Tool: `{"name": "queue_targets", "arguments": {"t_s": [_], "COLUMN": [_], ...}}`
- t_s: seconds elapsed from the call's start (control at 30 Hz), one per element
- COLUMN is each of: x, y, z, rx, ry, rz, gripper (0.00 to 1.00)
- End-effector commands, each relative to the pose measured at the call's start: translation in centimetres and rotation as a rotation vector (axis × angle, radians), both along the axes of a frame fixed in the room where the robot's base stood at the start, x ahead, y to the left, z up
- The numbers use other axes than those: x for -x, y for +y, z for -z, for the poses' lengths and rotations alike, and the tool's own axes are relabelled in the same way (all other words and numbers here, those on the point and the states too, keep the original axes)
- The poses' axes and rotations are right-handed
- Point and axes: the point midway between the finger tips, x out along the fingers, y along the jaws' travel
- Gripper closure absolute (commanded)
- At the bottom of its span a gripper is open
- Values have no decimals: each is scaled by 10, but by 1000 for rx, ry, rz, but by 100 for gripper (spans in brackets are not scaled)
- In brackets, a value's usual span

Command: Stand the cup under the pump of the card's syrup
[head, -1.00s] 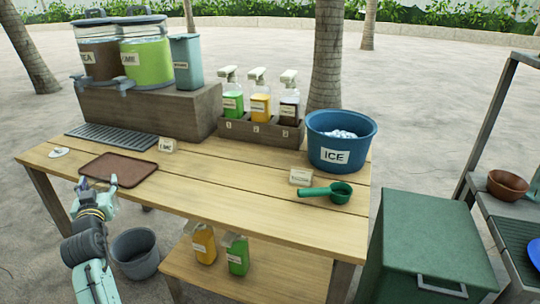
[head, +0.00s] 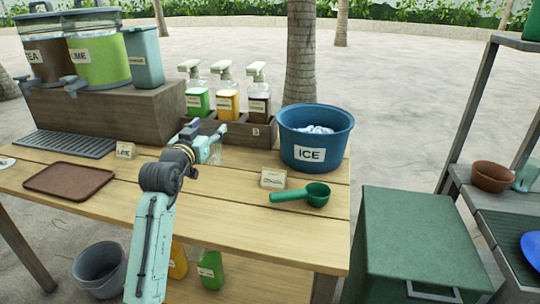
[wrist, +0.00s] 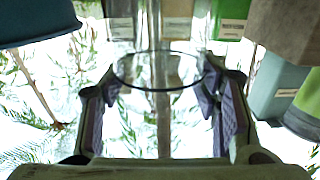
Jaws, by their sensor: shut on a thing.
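My gripper (head: 209,150) is shut on a clear cup (wrist: 158,80), whose rim shows between the two fingers in the wrist view. It holds the cup in front of the syrup rack (head: 262,135), over the table. Three pump bottles stand in the rack: green (head: 197,101), yellow (head: 228,103) and dark brown (head: 258,106). My gripper is nearest the green and yellow ones and hides part of the rack's front. One card (head: 125,150) appears to read LIME; another card (head: 273,179) stands before the ice bucket, its word too small to read.
A blue ice bucket (head: 316,138) stands right of the rack, with a green scoop (head: 301,194) in front. A brown tray (head: 69,180) and a drip grate (head: 65,145) lie at left. Drink dispensers (head: 98,60) stand on a wooden box (head: 110,112).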

Motion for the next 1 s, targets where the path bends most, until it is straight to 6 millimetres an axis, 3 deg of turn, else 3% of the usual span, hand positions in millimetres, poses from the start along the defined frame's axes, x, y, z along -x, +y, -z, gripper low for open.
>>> {"name": "queue_targets", "arguments": {"t_s": [0.23, 0.7, 1.0], "x": [-17, -108, -123], "y": [-28, -104, -115], "z": [0, 10, 20], "rx": [0, -2, 1], "ry": [2, 0, 0], "rz": [27, 25, 22], "gripper": [70, 70, 70]}}
